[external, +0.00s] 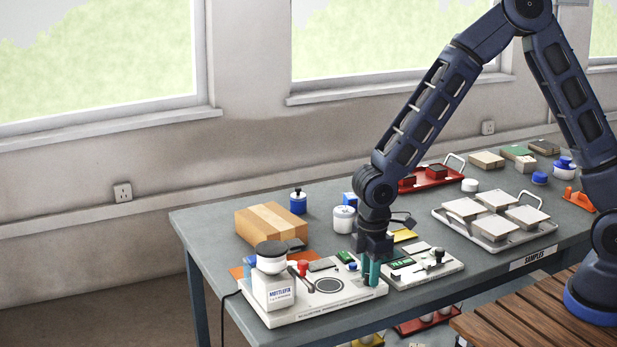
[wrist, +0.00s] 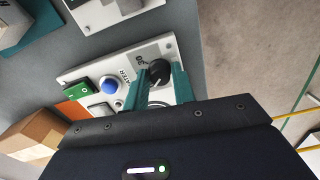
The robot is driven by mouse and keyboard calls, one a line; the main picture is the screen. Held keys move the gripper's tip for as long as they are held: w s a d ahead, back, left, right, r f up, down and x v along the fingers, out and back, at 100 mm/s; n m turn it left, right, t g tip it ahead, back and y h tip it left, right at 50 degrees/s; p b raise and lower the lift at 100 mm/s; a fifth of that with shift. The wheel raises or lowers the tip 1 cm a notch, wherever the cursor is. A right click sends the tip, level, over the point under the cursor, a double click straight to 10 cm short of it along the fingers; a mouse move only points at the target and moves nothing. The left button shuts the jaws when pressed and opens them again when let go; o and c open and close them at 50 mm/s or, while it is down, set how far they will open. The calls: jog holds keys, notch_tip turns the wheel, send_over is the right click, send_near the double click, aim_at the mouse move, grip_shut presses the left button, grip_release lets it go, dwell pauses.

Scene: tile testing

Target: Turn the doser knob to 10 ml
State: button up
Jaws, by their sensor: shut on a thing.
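The doser knob (wrist: 159,73) is round and black, on a white panel (wrist: 70,76) lettered "WATER" in the wrist view. My gripper (wrist: 161,76) has its two teal fingers on either side of the knob, shut on it. A white pointer line shows on the knob, but I cannot read its setting; most scale marks are hidden or too small. In the external view my gripper (external: 370,271) reaches down to the right end of the white Mottlefix machine (external: 335,304), and the knob is hidden behind the fingers.
A blue button (wrist: 109,85) and a green switch (wrist: 79,91) sit left of the knob. A second white device (external: 424,266) with a green display stands close right of my gripper. A cardboard box (external: 270,223) and white jar (external: 344,219) stand behind.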

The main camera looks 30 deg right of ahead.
dwell(0.4)
jog(key=o, duration=1)
jog(key=shift+r, duration=0.1)
notch_tip(320, 180, up, 11)
jog(key=shift+f, duration=0.2)
